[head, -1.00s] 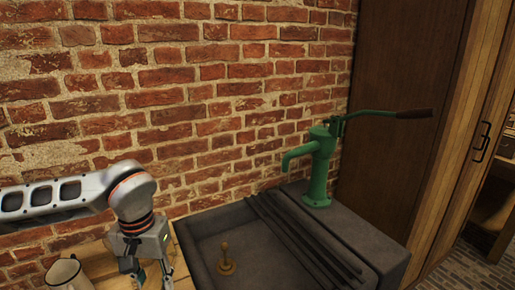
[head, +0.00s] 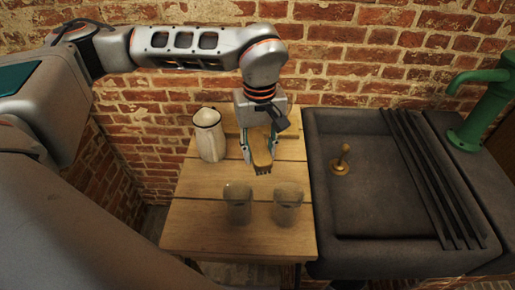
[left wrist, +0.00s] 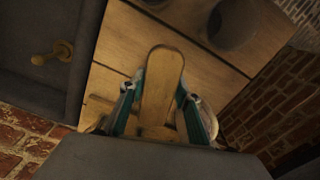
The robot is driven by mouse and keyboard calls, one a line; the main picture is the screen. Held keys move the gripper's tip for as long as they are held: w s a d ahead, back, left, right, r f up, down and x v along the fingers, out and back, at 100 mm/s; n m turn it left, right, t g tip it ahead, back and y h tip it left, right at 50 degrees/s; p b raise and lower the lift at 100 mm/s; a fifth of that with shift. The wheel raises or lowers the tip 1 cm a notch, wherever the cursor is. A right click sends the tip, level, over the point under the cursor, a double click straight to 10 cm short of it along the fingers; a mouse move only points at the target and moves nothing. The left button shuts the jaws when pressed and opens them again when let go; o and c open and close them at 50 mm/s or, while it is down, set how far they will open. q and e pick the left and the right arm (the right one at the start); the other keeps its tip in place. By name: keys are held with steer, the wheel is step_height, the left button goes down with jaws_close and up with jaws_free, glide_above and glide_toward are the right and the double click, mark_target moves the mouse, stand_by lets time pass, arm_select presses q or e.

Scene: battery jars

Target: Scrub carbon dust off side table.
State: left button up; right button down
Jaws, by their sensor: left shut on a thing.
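My left gripper (head: 258,150) is shut on a wooden brush (head: 262,146), with fingers on both sides of it. The brush also shows in the left wrist view (left wrist: 159,88), its long tan back between the fingers. It is over the wooden side table (head: 188,232); I cannot tell whether its underside touches the planks. Two smoky glass jars, one left (head: 238,206) and one right (head: 288,205), stand on the table in front of the gripper. I cannot make out carbon dust clearly. My right gripper is not in view.
A white jug (head: 208,137) stands at the table's back left. A dark stone sink (head: 385,205) adjoins the table on the right, with a brass plug (head: 342,162) in it and a green pump (head: 478,105) beyond. The brick wall is close behind. The front left planks are clear.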

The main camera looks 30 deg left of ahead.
arm_select(q)
steer(key=b, duration=0.4)
glide_above(259, 178)
steer(key=shift+s+d+f, duration=0.1)
steer(key=shift+f, duration=2.8)
steer(key=shift+f+b, duration=0.1)
steer(key=shift+b, duration=0.2)
steer(key=shift+f+b, duration=0.35)
steer(key=shift+f, duration=0.65)
